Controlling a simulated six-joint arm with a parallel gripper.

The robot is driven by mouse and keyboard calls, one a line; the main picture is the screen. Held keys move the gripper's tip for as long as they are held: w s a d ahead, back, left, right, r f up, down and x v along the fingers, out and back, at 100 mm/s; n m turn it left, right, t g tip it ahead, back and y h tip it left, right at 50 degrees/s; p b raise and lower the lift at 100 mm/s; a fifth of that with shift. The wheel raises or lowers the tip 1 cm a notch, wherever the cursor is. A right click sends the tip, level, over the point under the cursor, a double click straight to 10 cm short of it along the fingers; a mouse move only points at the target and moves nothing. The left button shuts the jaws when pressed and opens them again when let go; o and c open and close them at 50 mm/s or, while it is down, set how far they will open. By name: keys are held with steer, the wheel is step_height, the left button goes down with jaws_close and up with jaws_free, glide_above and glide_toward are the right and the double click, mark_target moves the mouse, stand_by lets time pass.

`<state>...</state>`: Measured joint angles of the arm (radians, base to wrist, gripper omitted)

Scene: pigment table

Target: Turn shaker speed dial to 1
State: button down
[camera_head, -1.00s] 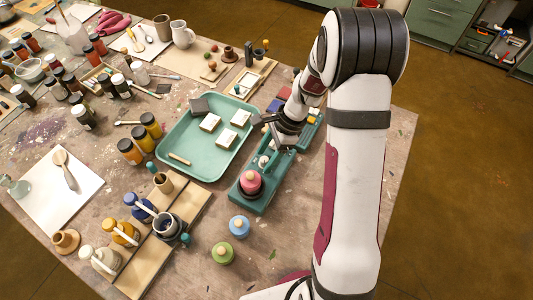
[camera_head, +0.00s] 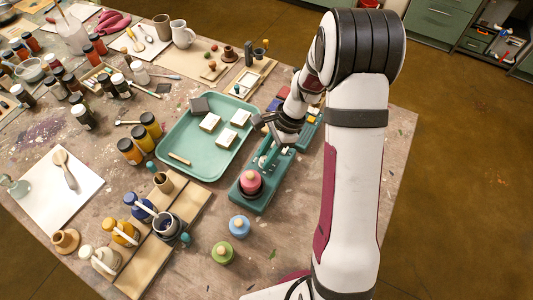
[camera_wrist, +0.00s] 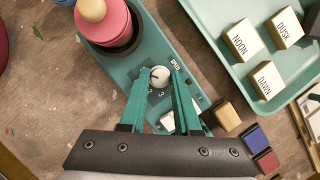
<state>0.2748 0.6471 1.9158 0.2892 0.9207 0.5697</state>
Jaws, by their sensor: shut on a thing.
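The shaker (camera_head: 247,203) is a teal base with a pink-topped jar (camera_head: 250,181) on its near end. In the wrist view, its white round speed dial (camera_wrist: 159,77) sits beside the "SPEED" lettering, with the numerals 2 and 3 visible near it. The number 1 cannot be made out, and the dial's setting is too small to read surely. My gripper (camera_wrist: 160,74) has its teal fingers on either side of the dial, shut on it. In the head view, my gripper (camera_head: 268,155) reaches down over the shaker and hides the dial.
A teal tray (camera_head: 190,172) with labelled white blocks (camera_wrist: 243,40) lies left of the shaker. Blue (camera_head: 239,226) and green (camera_head: 223,253) jars stand in front of it. A white switch (camera_wrist: 167,122) and small coloured blocks (camera_wrist: 255,138) are close to my fingers.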

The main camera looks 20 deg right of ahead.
steer(key=n+g, duration=0.1)
steer(key=n, duration=0.2)
steer(key=shift+w+n+h, duration=0.15)
steer(key=shift+n+h, duration=0.15)
steer(key=shift+n+g+h, duration=0.3)
steer(key=shift+n+g, duration=0.4)
steer(key=shift+n, duration=0.9)
steer(key=c, duration=0.6)
jaws_free()
steer(key=shift+r, duration=0.1)
steer(key=v, duration=1.5)
steer(key=shift+w+d+r, duration=0.1)
steer(key=shift+w+r, duration=0.05)
steer(key=shift+r, duration=0.15)
